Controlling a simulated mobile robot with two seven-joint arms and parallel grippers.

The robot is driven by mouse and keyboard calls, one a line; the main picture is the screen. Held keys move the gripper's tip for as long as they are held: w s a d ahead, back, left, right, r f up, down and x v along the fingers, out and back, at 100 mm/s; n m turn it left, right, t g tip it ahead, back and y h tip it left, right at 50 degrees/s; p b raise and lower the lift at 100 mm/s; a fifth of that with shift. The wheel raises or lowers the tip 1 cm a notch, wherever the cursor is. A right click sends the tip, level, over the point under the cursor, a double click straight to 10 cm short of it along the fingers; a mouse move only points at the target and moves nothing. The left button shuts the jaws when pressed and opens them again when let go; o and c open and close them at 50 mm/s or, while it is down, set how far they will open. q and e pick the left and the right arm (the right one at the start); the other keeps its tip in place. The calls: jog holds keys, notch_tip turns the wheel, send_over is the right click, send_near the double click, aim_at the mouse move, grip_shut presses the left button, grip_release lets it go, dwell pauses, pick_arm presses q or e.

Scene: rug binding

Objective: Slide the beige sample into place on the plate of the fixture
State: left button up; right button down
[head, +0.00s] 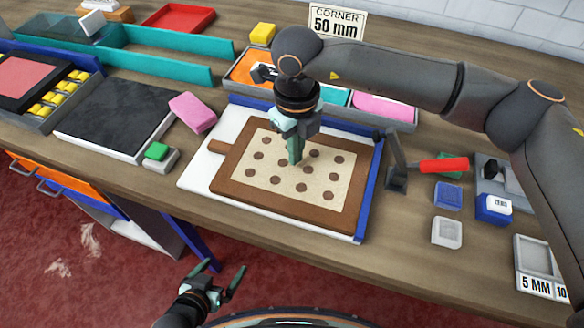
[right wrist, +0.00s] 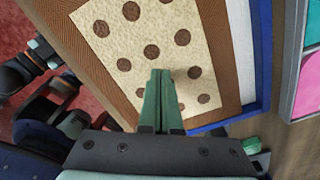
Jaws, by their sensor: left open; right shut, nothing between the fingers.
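The beige sample (head: 300,196) has brown dots and a wide brown border, with a brown tab (head: 218,147) on its left side. It lies flat on the white plate (head: 200,172) of the fixture, whose blue rails (head: 366,205) run along the back and right. White plate shows left of the sample; a white strip also shows between border and blue rail in the right wrist view (right wrist: 243,50). My right gripper (head: 295,162) is shut and empty, its fingertips pointing down over the dotted middle; contact is unclear. My left gripper (head: 223,270) is open and empty, in front of the bench.
A red-handled tool (head: 440,165) stands just right of the fixture, near small blue and white blocks. A pink block (head: 193,112), a green-topped block (head: 157,152) and a dark slab (head: 115,115) lie left. A multi-coloured tray (head: 400,118) stands behind.

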jog(key=shift+f+b, duration=0.75)
jog(key=shift+f, duration=0.05)
jog(key=shift+w+d, duration=0.1)
jog(key=shift+w, duration=0.25)
jog(key=shift+w+d+f+b, duration=0.15)
jog(key=shift+w+b, duration=0.1)
jog(key=shift+b, duration=0.35)
jog(key=shift+w, duration=0.1)
jog(key=shift+w+d+b, duration=0.3)
jog(key=shift+w, duration=0.6)
jog(key=shift+w+d+b, duration=0.25)
jog(key=shift+w+d, duration=0.05)
jog(key=shift+w, duration=0.55)
jog(key=shift+w, duration=0.1)
